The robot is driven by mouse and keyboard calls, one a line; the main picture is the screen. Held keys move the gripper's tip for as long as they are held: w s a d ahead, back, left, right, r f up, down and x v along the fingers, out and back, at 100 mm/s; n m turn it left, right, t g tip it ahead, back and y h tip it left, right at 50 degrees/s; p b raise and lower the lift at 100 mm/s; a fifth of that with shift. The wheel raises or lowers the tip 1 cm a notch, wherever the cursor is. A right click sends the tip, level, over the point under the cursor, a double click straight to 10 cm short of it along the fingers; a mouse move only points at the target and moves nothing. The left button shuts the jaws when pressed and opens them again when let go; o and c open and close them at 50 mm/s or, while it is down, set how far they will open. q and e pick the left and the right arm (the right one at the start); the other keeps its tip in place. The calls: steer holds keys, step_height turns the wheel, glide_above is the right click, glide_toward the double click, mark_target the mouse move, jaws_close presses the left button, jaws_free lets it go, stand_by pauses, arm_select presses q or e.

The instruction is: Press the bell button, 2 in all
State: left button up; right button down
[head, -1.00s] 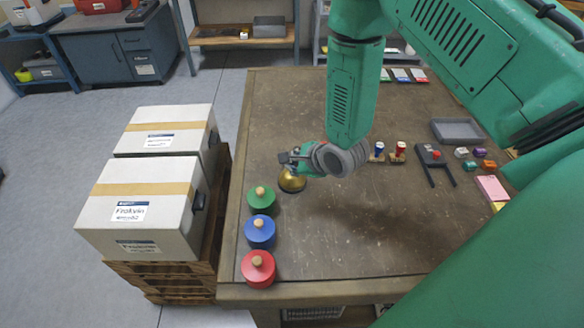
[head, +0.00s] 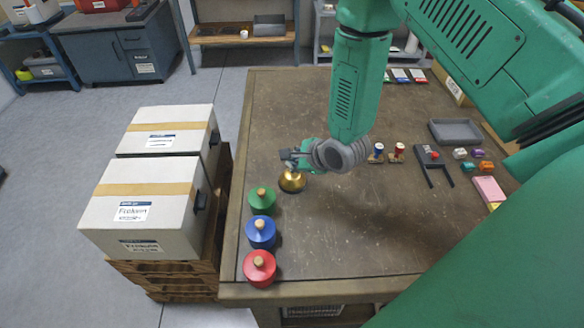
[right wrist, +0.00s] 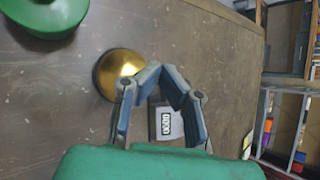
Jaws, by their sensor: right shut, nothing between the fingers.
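The bell (head: 291,182) is a small brass dome on the left part of the table, behind the green knobbed lid. In the right wrist view the bell (right wrist: 118,72) sits just left of my fingertips, partly behind the left finger. My right gripper (head: 288,156) is shut and empty, just above the bell in the head view. It also shows in the right wrist view (right wrist: 164,80), fingertips together. I cannot tell whether a fingertip touches the bell. My left gripper is not in view.
Green (head: 261,200), blue (head: 261,234) and red (head: 259,268) knobbed round pieces line the table's left edge. A small grey block with a digit display (right wrist: 165,122) shows between my finger links. Cartons (head: 140,205) stand left of the table (head: 330,240). The table's middle front is clear.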

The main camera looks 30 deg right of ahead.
steer(key=shift+r+p, duration=2.1)
steer(key=shift+r, duration=0.5)
steer(key=shift+f, duration=0.1)
steer(key=shift+a, duration=0.1)
